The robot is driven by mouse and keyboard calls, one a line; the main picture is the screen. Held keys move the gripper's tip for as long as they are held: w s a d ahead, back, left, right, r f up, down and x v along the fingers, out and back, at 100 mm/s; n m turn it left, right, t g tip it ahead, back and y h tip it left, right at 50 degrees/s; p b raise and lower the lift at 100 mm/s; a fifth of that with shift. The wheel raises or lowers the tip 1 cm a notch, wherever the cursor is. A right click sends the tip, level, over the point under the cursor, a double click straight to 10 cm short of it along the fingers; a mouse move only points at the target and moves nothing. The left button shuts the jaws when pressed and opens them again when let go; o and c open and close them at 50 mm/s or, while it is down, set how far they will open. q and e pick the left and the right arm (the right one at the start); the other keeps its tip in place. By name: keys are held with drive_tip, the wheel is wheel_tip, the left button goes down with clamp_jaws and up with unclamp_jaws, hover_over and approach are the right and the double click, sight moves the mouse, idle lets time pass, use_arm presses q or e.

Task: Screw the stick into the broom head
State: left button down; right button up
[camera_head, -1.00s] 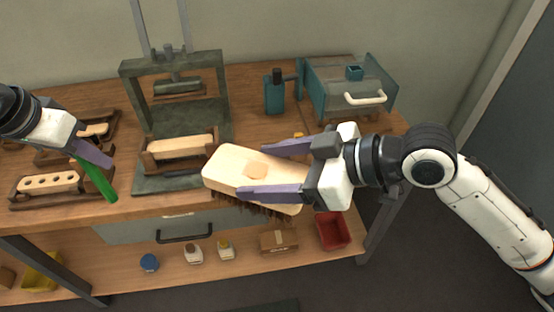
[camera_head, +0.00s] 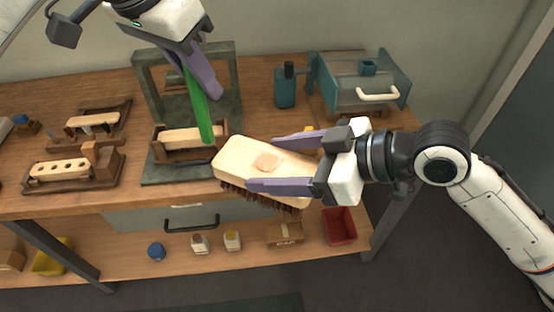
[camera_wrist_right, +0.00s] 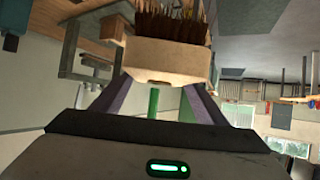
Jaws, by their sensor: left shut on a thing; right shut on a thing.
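The broom head (camera_head: 240,157) is a pale wooden block with dark bristles pointing down and a round recess in its top. My right gripper (camera_head: 280,164) is shut on it and holds it in front of the workbench. The broom head also shows in the right wrist view (camera_wrist_right: 165,62). The green stick (camera_head: 197,103) slants down from my left gripper (camera_head: 192,75), which is shut on it. The stick's lower end is just left of and above the broom head, apart from it in the head view. A green strip of the stick (camera_wrist_right: 154,104) shows below the block in the right wrist view.
The workbench (camera_head: 260,110) carries a dark press frame (camera_head: 230,75) with a wooden block in a holder, brush-block fixtures (camera_head: 65,170) at left, a teal bottle (camera_head: 285,88) and a teal box (camera_head: 360,90). A lower shelf holds a red bin (camera_head: 339,226) and small containers.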

drive_tip(key=shift+r, duration=0.1)
use_arm(q)
drive_tip(key=s+d+r+m, duration=0.2)
drive_tip(key=s+d+r, duration=0.3)
drive_tip(key=d, duration=0.5)
drive_tip(key=shift+s+d+r+h, duration=0.15)
drive_tip(key=shift+s+r+h, duration=0.2)
drive_tip(key=shift+r, duration=0.6)
drive_tip(key=shift+w, duration=0.1)
drive_tip(key=shift+f, duration=2.05)
drive_tip(key=shift+f, duration=0.85)
drive_tip(key=shift+f, duration=0.55)
